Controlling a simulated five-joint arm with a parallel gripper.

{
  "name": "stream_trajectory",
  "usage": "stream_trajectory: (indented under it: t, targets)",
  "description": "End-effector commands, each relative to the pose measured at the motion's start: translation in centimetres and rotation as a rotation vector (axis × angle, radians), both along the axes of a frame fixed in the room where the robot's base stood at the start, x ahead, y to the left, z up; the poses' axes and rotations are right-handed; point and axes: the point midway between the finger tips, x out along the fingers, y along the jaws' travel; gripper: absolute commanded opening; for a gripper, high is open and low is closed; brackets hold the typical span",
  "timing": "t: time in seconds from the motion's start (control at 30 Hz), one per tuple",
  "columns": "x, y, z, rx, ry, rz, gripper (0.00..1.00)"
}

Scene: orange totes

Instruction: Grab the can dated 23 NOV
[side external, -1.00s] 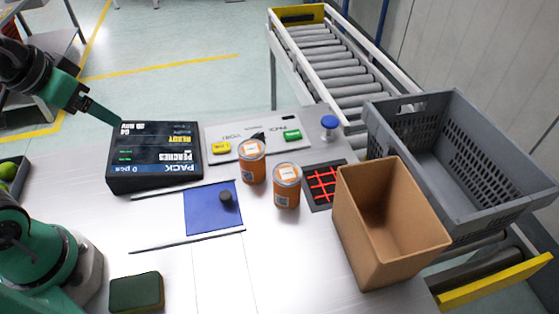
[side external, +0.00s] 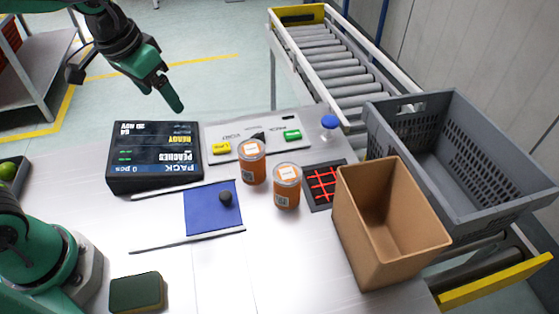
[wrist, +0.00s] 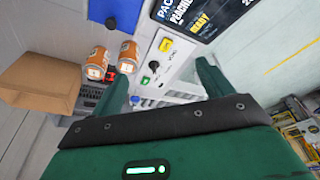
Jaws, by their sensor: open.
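Two orange cans with pale lids stand upright on the table. In the side view, the left can (side external: 252,166) is near the control panel and the right can (side external: 287,189) is nearer the cardboard box. In the wrist view they show at upper left, as one can (wrist: 97,63) and another can (wrist: 128,57). Their lid print is too small to read, so I cannot tell which is dated 23 NOV. My gripper (side external: 174,98) is open and empty, raised above the back of the table behind the black display. Its fingers (wrist: 163,86) spread in the wrist view, away from both cans.
A black display box (side external: 155,181) stands left of the panel (side external: 238,144). A blue mat (side external: 203,222) with a dark knob lies in front. A cardboard box (side external: 365,240) and grey crate (side external: 445,105) stand right. A sponge (side external: 137,291) lies front left. Front-middle table is clear.

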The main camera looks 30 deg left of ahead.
Motion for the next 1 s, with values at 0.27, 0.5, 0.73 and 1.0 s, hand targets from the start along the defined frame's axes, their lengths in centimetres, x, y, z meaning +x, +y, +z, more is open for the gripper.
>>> stream_trajectory:
  t: [0.27,0.5,0.73,1.0]
  targets:
    - [3.9,-3.6,-2.6,0.014,0.089,-0.052,0.79]
    - [6.7,-7.0,-5.7,0.032,0.162,-0.093,0.79]
    - [8.6,-10.3,-9.4,0.054,0.227,-0.131,0.79]
    - [9.6,-12.5,-12.0,0.070,0.267,-0.153,0.79]
